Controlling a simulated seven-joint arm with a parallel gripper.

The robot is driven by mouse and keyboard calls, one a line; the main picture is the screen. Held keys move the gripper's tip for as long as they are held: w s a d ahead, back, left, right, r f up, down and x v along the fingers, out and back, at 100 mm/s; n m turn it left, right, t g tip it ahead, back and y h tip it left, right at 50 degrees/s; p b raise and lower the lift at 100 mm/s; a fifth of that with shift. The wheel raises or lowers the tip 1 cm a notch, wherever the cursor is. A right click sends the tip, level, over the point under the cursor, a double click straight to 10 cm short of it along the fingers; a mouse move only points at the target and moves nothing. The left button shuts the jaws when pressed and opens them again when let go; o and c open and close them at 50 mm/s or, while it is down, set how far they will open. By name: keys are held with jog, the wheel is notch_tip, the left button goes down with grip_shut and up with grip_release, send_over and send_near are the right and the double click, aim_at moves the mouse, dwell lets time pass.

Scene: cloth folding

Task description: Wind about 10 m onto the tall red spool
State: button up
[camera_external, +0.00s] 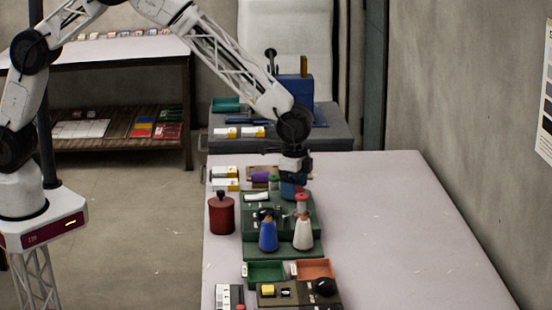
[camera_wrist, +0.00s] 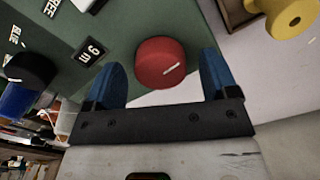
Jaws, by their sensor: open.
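My gripper (camera_external: 293,188) points down over the far part of the green board (camera_external: 256,222). In the wrist view its two blue fingers (camera_wrist: 162,60) stand apart, with a round red top (camera_wrist: 158,66) bearing a white mark between them. I cannot tell whether they touch it. In the external view a white cone-shaped body (camera_external: 303,236) with a red top stands just in front of the gripper, beside a blue one (camera_external: 268,235). A red cylinder with a black knob (camera_external: 221,214) stands left of the board. I cannot tell which red thing is the tall spool.
A yellow spool (camera_wrist: 284,18) shows at the wrist view's upper right. A small dark label (camera_wrist: 91,50) lies on the green surface. Green (camera_external: 266,272) and orange (camera_external: 314,268) trays lie at the front. The table's right side (camera_external: 400,230) is clear.

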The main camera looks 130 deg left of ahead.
jog(key=shift+f, duration=0.55)
jog(key=shift+c, duration=0.2)
jog(key=c, duration=0.9)
jog(key=shift+m, duration=1)
jog(key=o, duration=0.9)
